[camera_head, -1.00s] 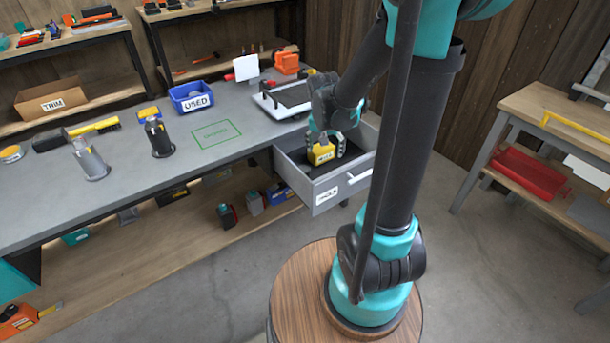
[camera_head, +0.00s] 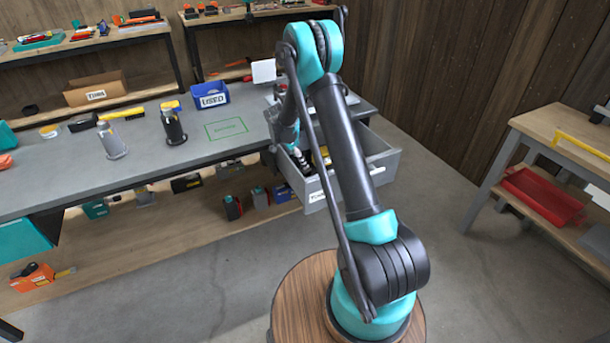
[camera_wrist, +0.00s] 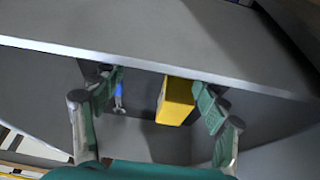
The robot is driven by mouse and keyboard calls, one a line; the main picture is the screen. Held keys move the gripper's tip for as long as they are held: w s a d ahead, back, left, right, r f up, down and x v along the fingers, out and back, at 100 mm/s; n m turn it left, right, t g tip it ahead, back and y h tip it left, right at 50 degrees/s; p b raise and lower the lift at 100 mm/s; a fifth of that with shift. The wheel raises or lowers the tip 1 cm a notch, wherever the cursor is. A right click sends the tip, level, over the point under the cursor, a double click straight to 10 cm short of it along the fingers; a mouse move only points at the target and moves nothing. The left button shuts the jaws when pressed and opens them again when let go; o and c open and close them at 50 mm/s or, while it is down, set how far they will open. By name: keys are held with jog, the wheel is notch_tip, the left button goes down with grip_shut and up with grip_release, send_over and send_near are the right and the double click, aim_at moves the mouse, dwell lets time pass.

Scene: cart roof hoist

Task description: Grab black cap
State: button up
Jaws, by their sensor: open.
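I cannot make out a black cap for certain. A dark upright cylinder (camera_head: 173,126) with a yellow piece at its top stands on the grey workbench (camera_head: 60,175), right of a silver-grey cylinder (camera_head: 113,146). My gripper (camera_wrist: 157,112) is open in the wrist view, with its green fingers apart. A small blue-and-metal item (camera_wrist: 119,94) is near the left finger. In the head view, my gripper is at the left part of the open drawer (camera_head: 384,166), partly hidden by my arm.
A blue bin marked USED (camera_head: 212,100) stands behind a green-outlined square (camera_head: 227,128) on the bench. A yellow-handled brush (camera_head: 122,114) lies at the left. A red tray (camera_head: 540,195) sits on the right-hand rack. The floor between is clear.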

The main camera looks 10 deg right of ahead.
aim_at(305, 172)
jog(key=shift+w+a+f, duration=0.1)
jog(key=shift+w+f, duration=0.05)
jog(key=shift+f, duration=0.5)
jog(key=x, duration=0.7)
jog(key=shift+w, duration=0.3)
jog(key=shift+c, duration=0.3)
jog(key=c, duration=1.1)
